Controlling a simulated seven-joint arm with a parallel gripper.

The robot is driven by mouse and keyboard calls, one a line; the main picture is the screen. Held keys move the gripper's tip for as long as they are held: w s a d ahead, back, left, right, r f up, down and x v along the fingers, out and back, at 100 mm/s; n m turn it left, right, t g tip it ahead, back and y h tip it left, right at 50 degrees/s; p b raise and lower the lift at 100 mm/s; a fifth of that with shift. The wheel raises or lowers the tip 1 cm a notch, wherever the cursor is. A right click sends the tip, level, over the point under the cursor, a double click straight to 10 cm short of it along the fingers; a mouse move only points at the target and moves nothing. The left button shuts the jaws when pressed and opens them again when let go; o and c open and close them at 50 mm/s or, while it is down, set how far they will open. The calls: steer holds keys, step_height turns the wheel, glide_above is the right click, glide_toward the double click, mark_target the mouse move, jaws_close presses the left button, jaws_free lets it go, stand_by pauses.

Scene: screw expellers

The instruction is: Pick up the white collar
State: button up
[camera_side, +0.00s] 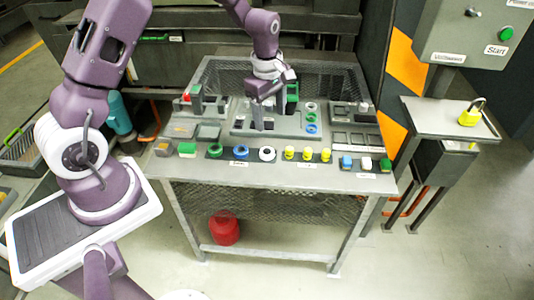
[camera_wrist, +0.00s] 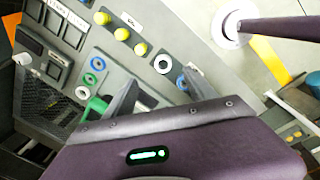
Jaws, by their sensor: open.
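The white collar (camera_side: 261,154) lies in the front row of parts on the table, between a blue ring and the yellow parts. In the wrist view the white collar (camera_wrist: 156,66) shows whole, just beyond and roughly between my fingertips, with nothing in it. My gripper (camera_wrist: 160,78) is open and empty, fingers apart. In the side view my gripper (camera_side: 262,120) points down over the middle of the table, behind the front row and apart from the collar. Its height over the table is hard to tell.
A blue ring (camera_side: 241,152) and several yellow parts (camera_side: 308,154) flank the collar closely. More rings (camera_side: 311,117) sit on a grey plate behind. Trays and blocks stand either side, with a mesh guard (camera_side: 335,80) at the back.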

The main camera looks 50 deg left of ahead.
mark_target(267, 148)
steer(key=f+n, duration=0.1)
steer(key=f, duration=0.1)
steer(key=a+f+n, duration=0.1)
steer(key=f, duration=0.2)
steer(key=f+n, duration=0.1)
steer(key=f, duration=0.2)
steer(key=shift+w+a+f+g, duration=0.2)
steer(key=shift+w+a+g, duration=0.1)
steer(key=shift+g, duration=0.1)
steer(key=f, duration=0.6)
steer(key=shift+a+f, duration=0.2)
steer(key=shift+f, duration=0.05)
steer(key=shift+c, duration=0.5)
jaws_close()
